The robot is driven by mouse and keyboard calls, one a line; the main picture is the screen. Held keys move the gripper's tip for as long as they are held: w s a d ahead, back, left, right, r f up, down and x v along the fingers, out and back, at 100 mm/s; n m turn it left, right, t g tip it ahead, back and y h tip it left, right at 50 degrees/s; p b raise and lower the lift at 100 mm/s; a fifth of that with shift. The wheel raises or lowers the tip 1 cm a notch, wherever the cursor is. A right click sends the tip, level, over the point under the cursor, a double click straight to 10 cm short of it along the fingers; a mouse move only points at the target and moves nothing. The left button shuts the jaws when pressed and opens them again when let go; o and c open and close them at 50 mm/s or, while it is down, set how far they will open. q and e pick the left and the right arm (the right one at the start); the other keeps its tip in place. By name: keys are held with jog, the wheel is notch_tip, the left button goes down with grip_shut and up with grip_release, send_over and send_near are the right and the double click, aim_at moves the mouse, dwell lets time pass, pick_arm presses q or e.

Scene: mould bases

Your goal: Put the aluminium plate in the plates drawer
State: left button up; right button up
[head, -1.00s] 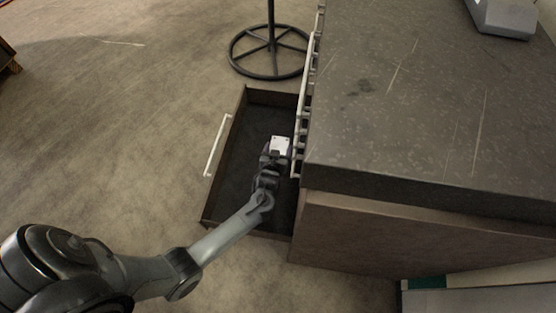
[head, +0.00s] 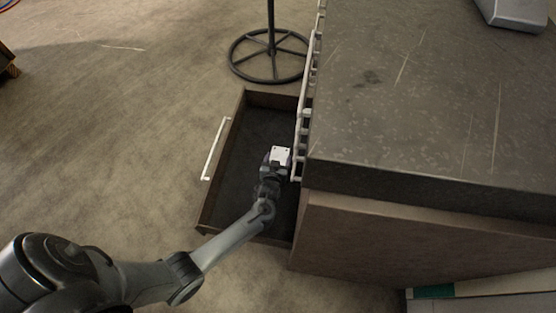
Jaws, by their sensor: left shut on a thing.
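The aluminium plate (head: 280,154) is a small pale square with dark spots near its corners. My left gripper (head: 273,166) is shut on it, over the open drawer (head: 232,190). The drawer is dark inside, brown-walled, and pulled out to the left of the cabinet, with a white bar handle (head: 215,149) on its front. No other thing shows inside it. I cannot tell how high the plate is above the drawer floor. My right gripper is not in view.
The cabinet (head: 420,110) with a scratched dark top stands close to the right of the gripper. More white handles (head: 299,130) line its side. A round black stand base (head: 268,57) is on the floor behind the drawer. Open floor lies to the left.

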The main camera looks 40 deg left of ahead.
pick_arm(q)
jog(key=shift+f, duration=0.1)
jog(key=shift+f+b, duration=0.4)
jog(key=shift+f, duration=0.05)
jog(key=o, duration=1.8)
jog(key=shift+c, duration=0.2)
